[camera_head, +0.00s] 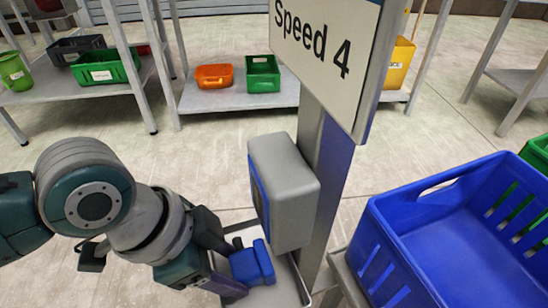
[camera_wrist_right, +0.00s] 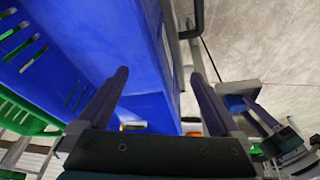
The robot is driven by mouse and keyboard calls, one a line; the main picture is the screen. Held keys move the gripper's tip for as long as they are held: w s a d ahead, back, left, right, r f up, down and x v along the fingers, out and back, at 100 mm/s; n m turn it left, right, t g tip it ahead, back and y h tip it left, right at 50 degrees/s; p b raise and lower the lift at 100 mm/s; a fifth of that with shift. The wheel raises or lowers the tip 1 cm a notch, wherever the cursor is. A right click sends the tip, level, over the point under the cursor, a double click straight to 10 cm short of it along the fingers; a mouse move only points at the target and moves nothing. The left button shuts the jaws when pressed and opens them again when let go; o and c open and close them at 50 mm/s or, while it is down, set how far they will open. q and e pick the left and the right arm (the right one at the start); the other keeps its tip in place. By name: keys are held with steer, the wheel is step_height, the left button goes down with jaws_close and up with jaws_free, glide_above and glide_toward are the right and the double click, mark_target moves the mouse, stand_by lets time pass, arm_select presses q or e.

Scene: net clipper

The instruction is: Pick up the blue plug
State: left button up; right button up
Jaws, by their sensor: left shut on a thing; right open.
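The blue plug (camera_head: 254,264) is a small blocky piece in the lower middle of the head view, just below the grey box on the post. My left gripper (camera_head: 232,262) reaches in from the left and is shut on it; its fingers hide part of the plug. Whether the plug touches the grey surface beneath is hard to tell. My right gripper (camera_wrist_right: 160,95) shows only in its own wrist view. It is open, with nothing visibly held between its fingers, close to a blue crate.
A grey box (camera_head: 285,190) is mounted on a post with a "Speed 4" sign (camera_head: 325,50), close to the left gripper. The large blue crate (camera_head: 383,262) stands at the right. Shelves with an orange bin (camera_head: 213,77) and green bins (camera_head: 263,75) stand behind; open floor lies between.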

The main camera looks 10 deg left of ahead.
mark_target(242, 265)
arm_select(q)
jaws_close()
steer(key=shift+r, duration=0.1)
steer(key=shift+r, duration=0.2)
step_height(242, 265, up, 3)
steer(key=shift+r+p, duration=0.1)
steer(key=shift+p, duration=1.05)
steer(key=s+a+p, duration=0.1)
steer(key=s+a, duration=0.3)
steer(key=a, duration=0.4)
steer(key=s+a+p, duration=0.1)
steer(key=s+a, duration=0.3)
steer(key=a, duration=0.3)
steer(key=shift+s+a, duration=0.35)
steer(key=shift+s, duration=0.05)
